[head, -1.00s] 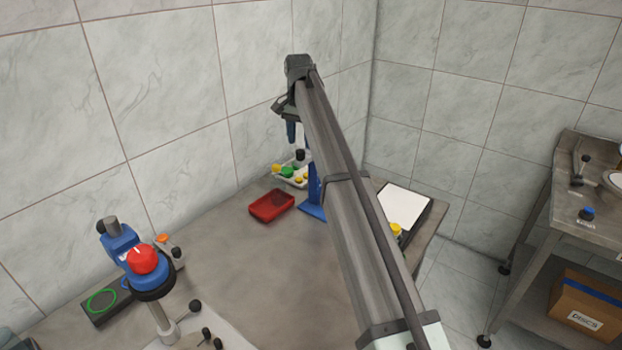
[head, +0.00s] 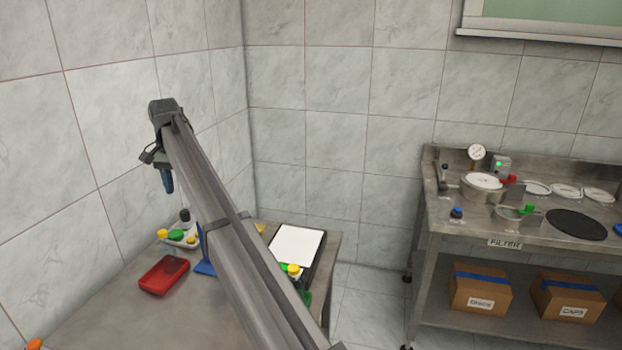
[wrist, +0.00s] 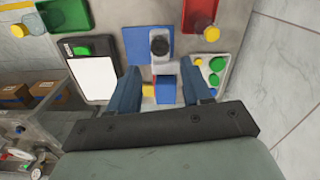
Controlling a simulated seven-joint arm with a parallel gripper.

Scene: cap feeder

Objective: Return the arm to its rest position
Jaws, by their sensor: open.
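My arm reaches up and away over the steel table in the head view. My gripper (head: 165,180) points down from its far end, above the back of the table. In the wrist view my gripper (wrist: 162,88) shows two blue fingers spread apart with nothing held between them. Below and between the fingers are a blue stand (wrist: 148,42) with a black round knob (wrist: 159,45), and a small blue block with a bit of yellow beside it. The gripper is apart from the table top.
A red tray (head: 164,274), a white tray of coloured caps (head: 183,238) and a white board (head: 297,246) are on the table (head: 110,315). A green tray (wrist: 68,14) shows in the wrist view. A second bench labelled FILTER (head: 505,243) stands right, boxes below. Tiled walls rise behind.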

